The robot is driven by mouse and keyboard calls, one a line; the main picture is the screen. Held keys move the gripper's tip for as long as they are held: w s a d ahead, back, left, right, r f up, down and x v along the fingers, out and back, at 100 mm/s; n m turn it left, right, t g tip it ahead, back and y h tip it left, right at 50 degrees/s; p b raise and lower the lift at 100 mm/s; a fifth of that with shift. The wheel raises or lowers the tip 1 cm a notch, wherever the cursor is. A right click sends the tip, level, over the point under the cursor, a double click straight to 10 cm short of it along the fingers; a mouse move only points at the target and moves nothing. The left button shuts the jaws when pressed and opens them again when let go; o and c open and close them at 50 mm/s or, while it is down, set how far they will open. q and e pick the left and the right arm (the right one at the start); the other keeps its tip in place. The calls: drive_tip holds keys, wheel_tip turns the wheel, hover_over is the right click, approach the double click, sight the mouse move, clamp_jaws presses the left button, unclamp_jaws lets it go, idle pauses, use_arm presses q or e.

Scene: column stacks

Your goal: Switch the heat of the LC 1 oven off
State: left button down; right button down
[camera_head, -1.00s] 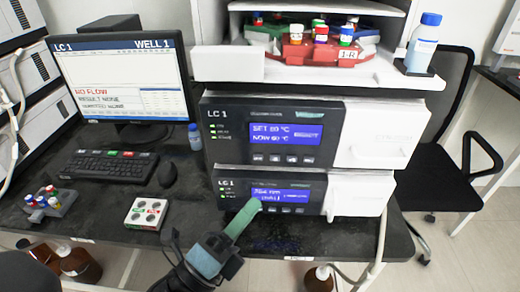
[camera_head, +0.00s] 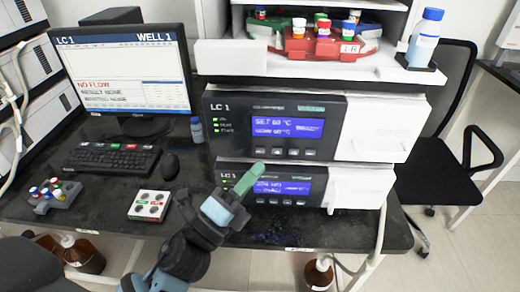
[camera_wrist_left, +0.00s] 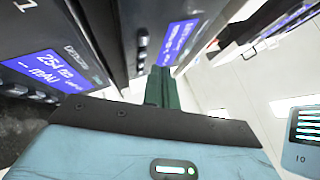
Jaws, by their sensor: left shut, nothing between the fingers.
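The LC 1 oven (camera_head: 335,132) is the upper black-fronted module in the head view. Its blue display (camera_head: 287,127) reads SET 60 °C and NOW 60 °C. A row of small buttons (camera_head: 285,152) runs below the display. My left gripper (camera_head: 259,166) is shut and empty, with its green fingers pointing up just below the leftmost buttons. I cannot tell whether the tips touch the panel. In the left wrist view, the shut green fingers (camera_wrist_left: 161,88) point toward the module fronts, and the oven's display (camera_wrist_left: 181,38) shows obliquely. My right gripper is not in view.
A second LC 1 module (camera_head: 228,176) with its own blue display sits directly below the oven, partly behind my gripper. A tray of vials (camera_head: 322,48) and a blue bottle (camera_head: 424,40) stand above. A monitor, keyboard (camera_head: 110,159) and mouse are at left.

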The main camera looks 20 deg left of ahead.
sight(269, 144)
use_arm(q)
drive_tip(key=shift+w+a, duration=0.25)
drive_tip(key=shift+w, duration=0.65)
drive_tip(key=shift+w, duration=0.1)
idle(1.4)
drive_tip(key=shift+w+a, duration=0.15)
drive_tip(key=shift+w, duration=0.15)
drive_tip(key=shift+w+a, duration=0.1)
drive_tip(key=shift+w, duration=0.3)
idle(0.7)
idle(0.4)
drive_tip(key=shift+s+d, duration=0.25)
drive_tip(key=shift+s, duration=0.6)
